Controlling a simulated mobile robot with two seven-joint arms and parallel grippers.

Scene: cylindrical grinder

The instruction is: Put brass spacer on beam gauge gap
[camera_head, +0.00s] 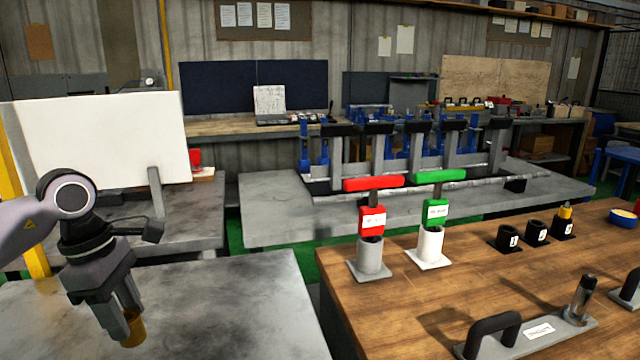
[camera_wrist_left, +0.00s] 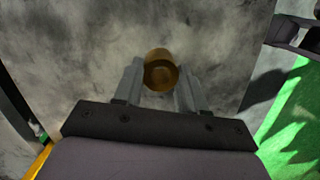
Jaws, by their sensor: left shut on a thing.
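My left gripper (camera_head: 126,326) is shut on the brass spacer (camera_head: 134,329), a short brass-coloured cylinder, above the grey metal tabletop at lower left. In the left wrist view the brass spacer (camera_wrist_left: 161,72) sits between the two fingertips of the left gripper (camera_wrist_left: 160,88), its round end facing the camera. A grey flat bar (camera_head: 540,338) with a black arched handle, a white label and a dark steel cylinder lies on the wooden bench. I cannot tell for sure whether this is the beam gauge, and no gap is clear. My right gripper is not in view.
The wooden bench (camera_head: 400,290) holds red (camera_head: 372,220) and green (camera_head: 436,214) handled tools in stands, several black holders (camera_head: 537,232) and a blue bowl (camera_head: 624,219). The grey table (camera_head: 230,305) under my left gripper is bare. A grinder (camera_head: 400,150) stands behind.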

